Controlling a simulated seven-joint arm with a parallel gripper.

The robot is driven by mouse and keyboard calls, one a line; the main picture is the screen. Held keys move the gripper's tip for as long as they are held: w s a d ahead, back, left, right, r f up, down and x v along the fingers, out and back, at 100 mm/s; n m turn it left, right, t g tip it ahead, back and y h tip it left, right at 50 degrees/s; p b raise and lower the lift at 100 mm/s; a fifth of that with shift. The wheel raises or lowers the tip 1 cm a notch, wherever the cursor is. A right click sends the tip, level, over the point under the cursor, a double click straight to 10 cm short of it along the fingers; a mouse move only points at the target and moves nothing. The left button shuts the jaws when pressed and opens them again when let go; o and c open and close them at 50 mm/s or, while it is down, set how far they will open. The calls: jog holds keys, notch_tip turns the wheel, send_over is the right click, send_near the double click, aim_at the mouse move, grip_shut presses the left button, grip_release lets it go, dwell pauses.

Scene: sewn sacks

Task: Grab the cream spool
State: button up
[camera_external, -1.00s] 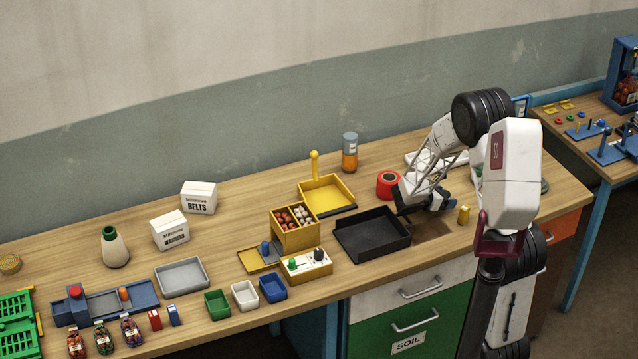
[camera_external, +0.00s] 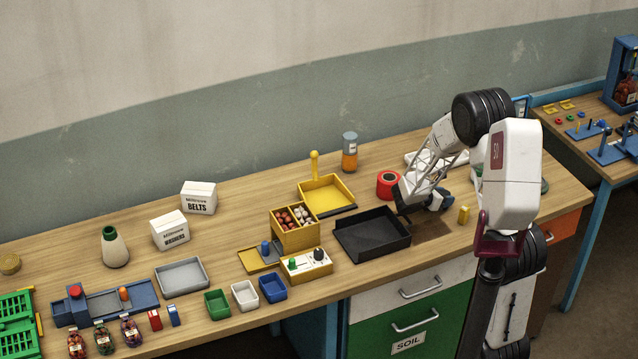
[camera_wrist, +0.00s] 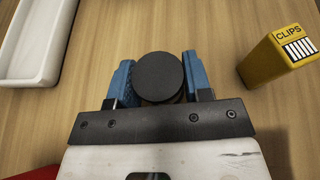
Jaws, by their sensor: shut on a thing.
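My gripper (camera_external: 436,203) is low over the wooden bench, to the right of the black tray. In the wrist view its two blue fingers (camera_wrist: 158,75) are shut on a round thing with a flat dark top (camera_wrist: 159,72). A little tan shows under its rim; most of its side is hidden, so I cannot tell from its colour whether it is the cream spool. In the external view my gripper hides it. A cream cone with a green top (camera_external: 115,250) stands upright far to the left, well away from my gripper.
A yellow CLIPS box (camera_wrist: 277,57) stands close by on the right, also seen in the external view (camera_external: 463,215). A white tray (camera_wrist: 33,43) lies behind. A red roll (camera_external: 388,184) and the black tray (camera_external: 372,241) are to the left.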

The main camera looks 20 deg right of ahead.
aim_at(445, 193)
jog(key=shift+r, duration=0.8)
notch_tip(445, 193, up, 2)
jog(key=s+a, duration=0.1)
jog(key=s, duration=0.4)
jog(key=s+a, duration=0.2)
jog(key=s, duration=0.3)
jog(key=s+a+r, duration=0.1)
jog(key=s+a, duration=0.1)
jog(key=s, duration=0.3)
jog(key=shift+s+r, duration=0.1)
